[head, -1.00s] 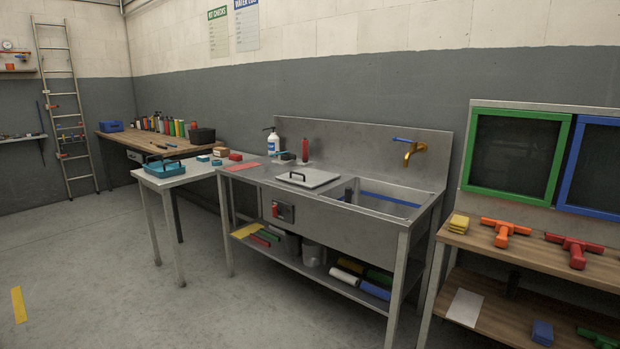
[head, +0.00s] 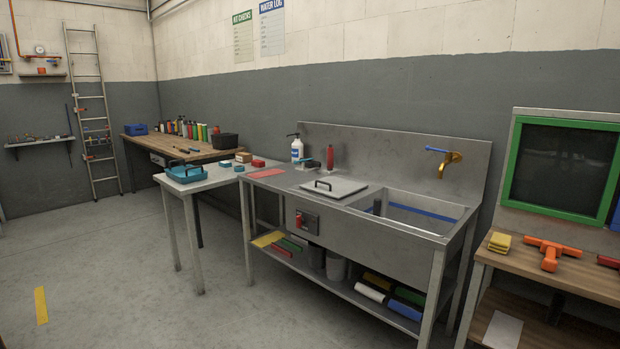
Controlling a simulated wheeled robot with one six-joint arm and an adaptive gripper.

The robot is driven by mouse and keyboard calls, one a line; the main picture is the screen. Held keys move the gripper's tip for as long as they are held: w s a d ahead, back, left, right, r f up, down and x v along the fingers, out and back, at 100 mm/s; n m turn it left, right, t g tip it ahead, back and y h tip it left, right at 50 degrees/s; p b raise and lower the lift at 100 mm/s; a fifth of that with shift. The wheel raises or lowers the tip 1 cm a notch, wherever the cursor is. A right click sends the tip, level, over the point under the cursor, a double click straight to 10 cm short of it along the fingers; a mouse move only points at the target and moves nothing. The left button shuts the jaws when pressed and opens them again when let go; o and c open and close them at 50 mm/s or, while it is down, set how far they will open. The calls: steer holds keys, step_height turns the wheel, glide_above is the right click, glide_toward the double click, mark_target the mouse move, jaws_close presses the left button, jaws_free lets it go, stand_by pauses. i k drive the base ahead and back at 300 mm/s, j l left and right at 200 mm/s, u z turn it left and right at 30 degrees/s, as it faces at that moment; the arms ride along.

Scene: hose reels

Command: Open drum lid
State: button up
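A square grey metal lid (head: 335,188) with a black handle lies flat on the steel sink unit (head: 390,236), left of the basin. I cannot tell whether it is the drum lid, and no drum is clearly visible. My gripper is not in view.
A small table (head: 215,181) holds a teal caddy (head: 187,173). A wooden bench (head: 185,155) with several bottles stands at the back left, near a ladder (head: 92,120). A bench with an orange tool (head: 550,252) is at the right. The floor (head: 110,265) at left is clear.

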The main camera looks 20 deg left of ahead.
mark_target(338, 188)
steer(key=i+j+u, duration=0.15)
steer(key=i+j, duration=0.25)
steer(key=i+j+u, duration=0.15)
steer(key=i+j, duration=0.3)
steer(key=i+j+u, duration=0.15)
steer(key=i+j, duration=0.2)
steer(key=i, duration=0.15)
steer(key=i+j+u, duration=0.15)
steer(key=i+j, duration=0.15)
steer(key=i, duration=0.15)
steer(key=i+j+u, duration=0.15)
steer(key=i, duration=0.35)
steer(key=i+j+u, duration=0.15)
steer(key=i+j, duration=0.15)
steer(key=i, duration=0.25)
